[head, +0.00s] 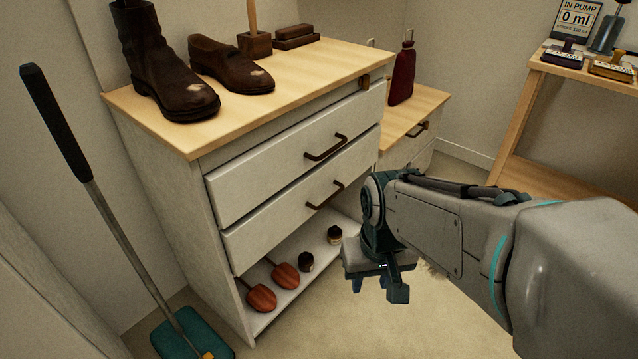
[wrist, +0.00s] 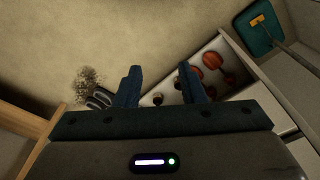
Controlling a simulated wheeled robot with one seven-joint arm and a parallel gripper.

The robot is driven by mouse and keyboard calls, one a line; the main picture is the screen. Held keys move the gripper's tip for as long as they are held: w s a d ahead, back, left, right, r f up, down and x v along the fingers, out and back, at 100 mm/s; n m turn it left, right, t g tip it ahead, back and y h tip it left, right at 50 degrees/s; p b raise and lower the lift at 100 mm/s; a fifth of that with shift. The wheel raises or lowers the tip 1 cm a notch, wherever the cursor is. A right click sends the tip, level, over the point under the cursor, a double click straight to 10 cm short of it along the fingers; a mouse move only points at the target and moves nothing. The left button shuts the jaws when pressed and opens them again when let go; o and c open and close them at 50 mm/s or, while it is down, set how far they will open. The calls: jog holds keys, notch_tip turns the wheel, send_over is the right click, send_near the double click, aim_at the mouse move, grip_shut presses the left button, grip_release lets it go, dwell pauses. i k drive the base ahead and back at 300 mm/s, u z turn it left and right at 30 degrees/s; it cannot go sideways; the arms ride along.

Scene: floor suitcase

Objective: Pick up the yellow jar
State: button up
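No plainly yellow jar stands out. Two small dark jars sit on the low open shelf of the white cabinet in the head view. One jar (head: 335,235) is farther back and has a pale, yellowish band; the other jar (head: 306,262) looks darker. A small jar (wrist: 158,99) shows between my fingers in the wrist view; I cannot tell its colour. My gripper (head: 378,289) is open and empty, pointing down in front of the shelf, right of the jars and apart from them. Its two fingers (wrist: 160,70) are spread wide in the wrist view.
Two reddish-brown wooden shoe trees (head: 285,275) lie on the low shelf (head: 318,264) left of the jars. Drawers with protruding handles (head: 326,147) are above. A teal dustpan (head: 190,335) stands left. Boots sit on top.

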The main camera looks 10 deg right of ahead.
aim_at(334, 242)
jog(key=z, duration=0.15)
jog(key=k, duration=0.55)
jog(key=z, duration=0.25)
jog(key=i, duration=1.7)
jog(key=u, duration=0.05)
